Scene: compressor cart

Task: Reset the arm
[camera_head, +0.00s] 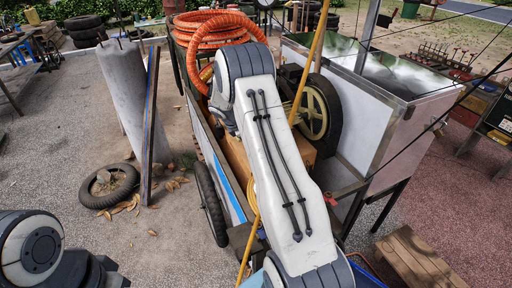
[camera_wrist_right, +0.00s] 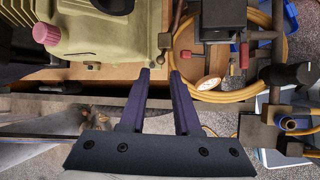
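My right gripper (camera_wrist_right: 160,73) shows in the right wrist view with its two dark purple fingers apart and nothing between them. Its tips reach over the edge of a wooden board on the cart. A cream machine housing (camera_wrist_right: 105,35) with a pink cap (camera_wrist_right: 46,34) lies left of the tips, and a coiled yellow hose (camera_wrist_right: 240,94) lies to the right. In the head view a large white and grey arm of mine crosses the middle over the cart (camera_head: 237,203) and hides much of it; the right gripper is hidden there. My left gripper is outside both views.
An orange corrugated hose (camera_head: 205,37) is coiled at the cart's far end. A metal-topped cabinet (camera_head: 350,125) stands right of the arm. A grey cylinder (camera_head: 127,90) and a loose tyre (camera_head: 108,187) are to the left. A wooden bench (camera_head: 415,258) is at lower right. Left pavement is mostly clear.

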